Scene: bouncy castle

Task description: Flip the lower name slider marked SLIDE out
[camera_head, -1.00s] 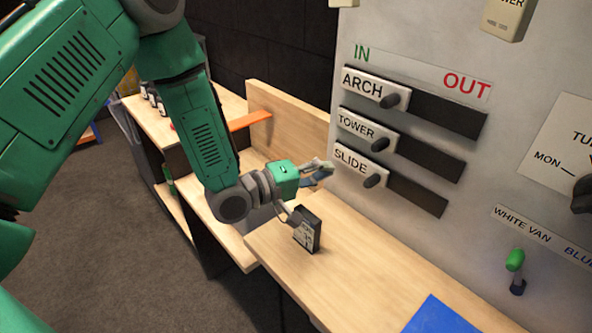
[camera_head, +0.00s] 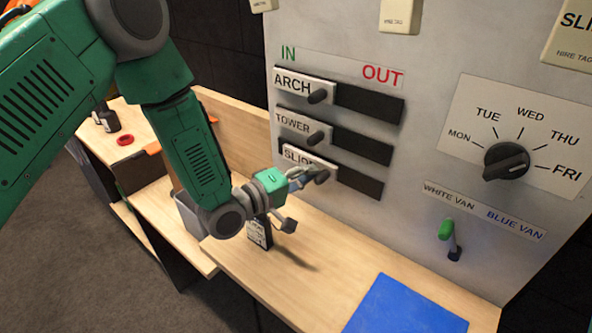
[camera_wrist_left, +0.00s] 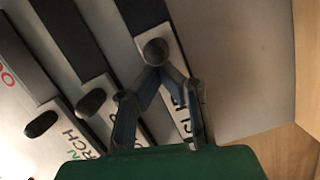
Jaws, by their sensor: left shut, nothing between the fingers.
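The lower name slider marked SLIDE (camera_head: 297,157) is a pale plate with a dark knob in a black track, on the grey panel. It sits a little further toward OUT than the ARCH and TOWER plates, with a bit of track bare at its left end. My left gripper (camera_head: 318,176) is shut and empty at this slider, covering part of its plate. In the left wrist view the closed fingertips (camera_wrist_left: 156,72) are right beside the SLIDE knob (camera_wrist_left: 155,51), on its IN side; I cannot tell whether they touch. My right gripper is not in view.
The ARCH slider (camera_head: 292,82) and TOWER slider (camera_head: 293,122) are close above, at the IN end. A small black box (camera_head: 259,233) stands on the wooden shelf below my gripper. A day dial (camera_head: 507,161), a green-tipped lever (camera_head: 447,231) and a blue mat (camera_head: 405,307) are to the right.

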